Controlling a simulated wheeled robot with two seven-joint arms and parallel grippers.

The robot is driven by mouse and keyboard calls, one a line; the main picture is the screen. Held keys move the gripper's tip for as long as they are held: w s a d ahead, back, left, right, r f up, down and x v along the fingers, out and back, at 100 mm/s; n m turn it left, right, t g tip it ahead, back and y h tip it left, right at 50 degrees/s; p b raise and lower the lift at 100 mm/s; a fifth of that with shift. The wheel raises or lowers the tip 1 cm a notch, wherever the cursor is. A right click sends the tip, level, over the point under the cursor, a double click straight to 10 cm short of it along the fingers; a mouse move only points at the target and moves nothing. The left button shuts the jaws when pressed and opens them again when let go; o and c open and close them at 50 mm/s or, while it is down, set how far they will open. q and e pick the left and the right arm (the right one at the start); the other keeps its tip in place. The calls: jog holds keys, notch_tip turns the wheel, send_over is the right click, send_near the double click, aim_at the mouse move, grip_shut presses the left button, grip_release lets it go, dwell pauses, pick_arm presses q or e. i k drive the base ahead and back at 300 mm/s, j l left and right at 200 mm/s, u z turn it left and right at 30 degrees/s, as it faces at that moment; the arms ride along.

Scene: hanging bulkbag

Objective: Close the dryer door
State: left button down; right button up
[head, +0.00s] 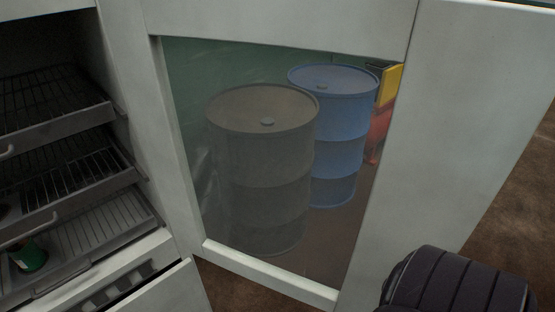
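The dryer door (400,150) stands open. It is a pale grey panel with a large glass window (260,225), and it fills the middle and right of the head view. The dryer cabinet (118,60) is at the left, its inside exposed with several wire shelves (50,100). A dark ribbed part of my own arm shows at the lower right, in front of the door's lower right area. Neither gripper shows in the head view.
Through the window I see a brown-grey drum (262,180) and a blue drum (335,125). A green can (28,256) sits on the lowest shelf. A slanted pale panel (165,292) is at the lower left. Brown floor (515,225) shows at the right.

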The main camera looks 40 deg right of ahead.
aim_at(477, 82)
jog(key=k+l+u, duration=0.4)
jog(key=k+l, duration=0.15)
jog(key=k, duration=0.3)
jog(key=l+u, duration=0.1)
jog(key=l, duration=0.35)
jog(key=k+l+u, duration=0.15)
jog(key=l, duration=0.3)
jog(key=l+u, duration=0.1)
jog(key=l, duration=0.3)
jog(key=k+l+u, duration=0.15)
jog(key=l, duration=0.9)
jog(key=u, duration=0.05)
